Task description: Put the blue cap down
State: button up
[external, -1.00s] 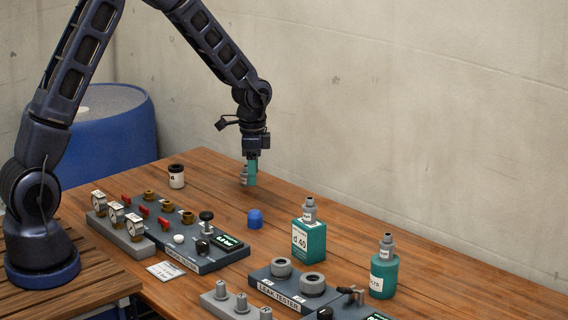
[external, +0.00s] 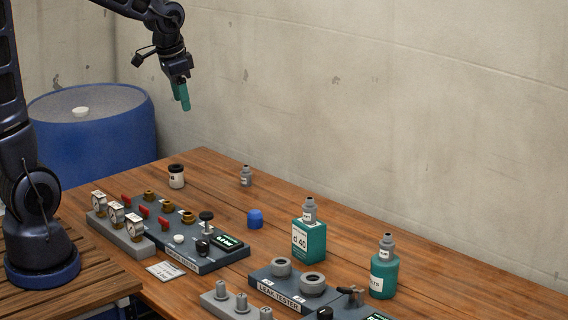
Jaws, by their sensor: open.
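The blue cap (external: 255,219) stands on the wooden table, to the right of the panel with gauges and red valves. Nothing holds it. My gripper (external: 184,101) is raised high above the far left part of the table, well apart from the cap. It has teal fingers, is open, and nothing shows between them. A small grey fitting with a pale label (external: 245,176) stands upright on the table behind the cap.
A dark-lidded jar (external: 176,177) stands at the back left. A blue drum (external: 105,150) is behind the table.

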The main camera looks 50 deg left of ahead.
jog(key=s+a+r+n+t, duration=0.1)
jog(key=s+r+n, duration=0.1)
jog(key=s, duration=0.7)
jog(key=s+a+r+n+t, duration=0.1)
jog(key=s+r+n, duration=0.1)
jog(key=s, duration=0.8)
jog(key=shift+s+r, duration=0.2)
jog(key=shift+r, duration=0.25)
